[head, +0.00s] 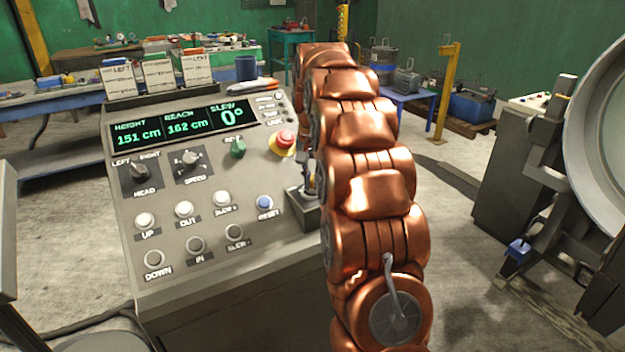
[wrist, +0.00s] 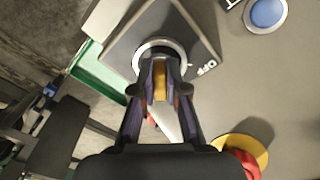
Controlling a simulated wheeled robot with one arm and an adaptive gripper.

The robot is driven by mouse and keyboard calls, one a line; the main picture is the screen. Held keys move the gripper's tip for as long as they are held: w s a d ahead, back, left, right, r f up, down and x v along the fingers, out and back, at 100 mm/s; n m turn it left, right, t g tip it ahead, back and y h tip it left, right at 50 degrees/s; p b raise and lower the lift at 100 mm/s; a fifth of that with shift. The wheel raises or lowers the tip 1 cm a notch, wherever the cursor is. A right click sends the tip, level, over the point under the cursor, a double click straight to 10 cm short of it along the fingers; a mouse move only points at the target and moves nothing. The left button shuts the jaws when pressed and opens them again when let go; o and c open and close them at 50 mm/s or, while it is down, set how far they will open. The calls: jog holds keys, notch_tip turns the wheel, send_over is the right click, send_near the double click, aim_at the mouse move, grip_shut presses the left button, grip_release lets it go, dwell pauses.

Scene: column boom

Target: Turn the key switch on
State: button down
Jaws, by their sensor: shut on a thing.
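The key switch (head: 303,214) is a dark box at the right edge of the grey control panel, partly hidden by my arm in the head view. In the wrist view its dark plate (wrist: 197,32) shows a pale round collar and an "OFF" label to the right of it. My gripper (wrist: 160,88) is over the collar, its fingers shut on a yellow key (wrist: 160,78). The fingers hide part of the key and collar. Which way the key is turned is hard to tell.
A red emergency stop (head: 285,139) on a yellow base is close behind the switch. A blue RESET button (head: 264,202) lies to its left. The panel's display (head: 180,127) is lit. Green, black and white knobs and buttons cover the panel.

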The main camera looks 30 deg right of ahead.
aim_at(313, 177)
jog(key=c, duration=1.2)
grip_release()
jog(key=shift+d, duration=0.1)
jog(key=shift+w+r, duration=0.1)
jog(key=shift+r, duration=3.65)
